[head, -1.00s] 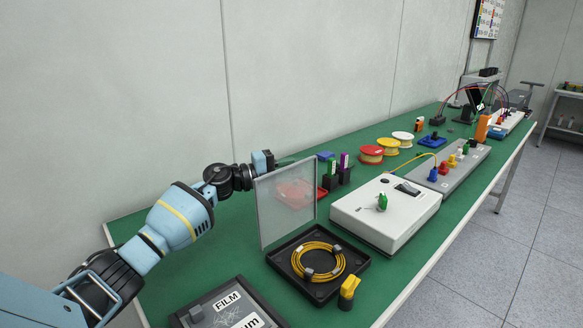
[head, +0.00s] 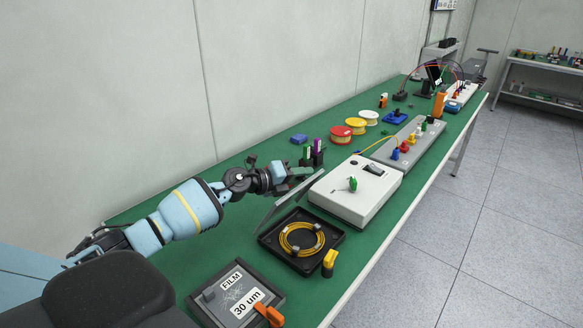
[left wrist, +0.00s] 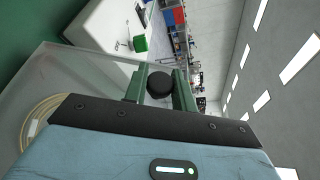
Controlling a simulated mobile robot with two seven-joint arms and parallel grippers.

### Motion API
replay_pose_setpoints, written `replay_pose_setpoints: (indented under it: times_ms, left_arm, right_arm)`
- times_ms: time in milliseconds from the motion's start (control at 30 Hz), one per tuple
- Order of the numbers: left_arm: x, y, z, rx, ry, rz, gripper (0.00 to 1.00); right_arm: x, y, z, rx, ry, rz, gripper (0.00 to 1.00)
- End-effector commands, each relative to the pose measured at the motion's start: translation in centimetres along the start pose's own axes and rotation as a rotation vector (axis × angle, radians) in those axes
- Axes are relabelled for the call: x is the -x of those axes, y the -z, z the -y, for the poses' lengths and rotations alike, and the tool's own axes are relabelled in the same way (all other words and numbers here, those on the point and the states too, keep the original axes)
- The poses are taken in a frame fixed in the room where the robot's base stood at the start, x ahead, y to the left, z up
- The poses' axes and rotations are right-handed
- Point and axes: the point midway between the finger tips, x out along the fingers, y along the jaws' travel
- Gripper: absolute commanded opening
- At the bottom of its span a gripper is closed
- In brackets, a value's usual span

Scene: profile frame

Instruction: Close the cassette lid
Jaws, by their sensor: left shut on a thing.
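The cassette is a black square tray (head: 335,238) on the green bench, holding a yellow fibre coil (head: 284,245). Its clear grey lid (head: 282,204) is open, hinged along the tray's back-left side and leaning up and away to the right. My left gripper (head: 301,176) is at the lid's raised end, behind it. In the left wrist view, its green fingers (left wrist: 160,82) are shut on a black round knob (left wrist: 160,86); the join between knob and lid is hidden. The lid (left wrist: 75,72) and coil (left wrist: 38,118) also show there. My right gripper is not in view.
A white instrument box (head: 352,205) with a green plug (head: 352,184) stands close beyond the lid. A yellow-black piece (head: 329,263) is right of the tray, and a film box (head: 228,290) lies in front. Colored spools (head: 341,134) stand farther back.

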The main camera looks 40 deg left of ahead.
Motion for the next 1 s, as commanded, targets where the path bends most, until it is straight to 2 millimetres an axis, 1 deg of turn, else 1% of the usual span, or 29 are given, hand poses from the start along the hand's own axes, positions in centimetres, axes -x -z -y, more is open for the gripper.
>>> replay_pose_setpoints:
  times_ms: [33,100,467,500,600,633,867,1000]
  left_arm:
    - [-0.02,-0.09,0.39,-0.008,0.002,0.003,0.00]
    - [-0.07,0.04,0.27,-0.015,-0.002,0.003,0.00]
    - [-0.14,0.20,0.07,-0.015,-0.005,0.003,0.00]
    - [-0.14,0.20,0.07,-0.015,-0.005,0.002,0.30]
    - [-0.14,0.21,0.06,-0.015,-0.005,0.002,0.43]
    - [-0.14,0.21,0.06,-0.015,-0.005,0.002,0.46]
    - [-0.13,0.23,0.03,-0.014,-0.006,0.001,0.46]
    - [0.41,0.22,0.03,-0.015,-0.006,0.001,0.46]
  right_arm:
    - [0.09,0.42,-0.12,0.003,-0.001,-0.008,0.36]
    - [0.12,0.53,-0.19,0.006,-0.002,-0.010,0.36]
    - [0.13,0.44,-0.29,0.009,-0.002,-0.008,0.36]
    - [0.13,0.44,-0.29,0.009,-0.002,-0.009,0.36]
    - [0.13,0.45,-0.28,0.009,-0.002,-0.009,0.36]
    - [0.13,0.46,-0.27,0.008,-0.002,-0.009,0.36]
    - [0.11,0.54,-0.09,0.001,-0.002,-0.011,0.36]
    - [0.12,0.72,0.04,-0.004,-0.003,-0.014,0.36]
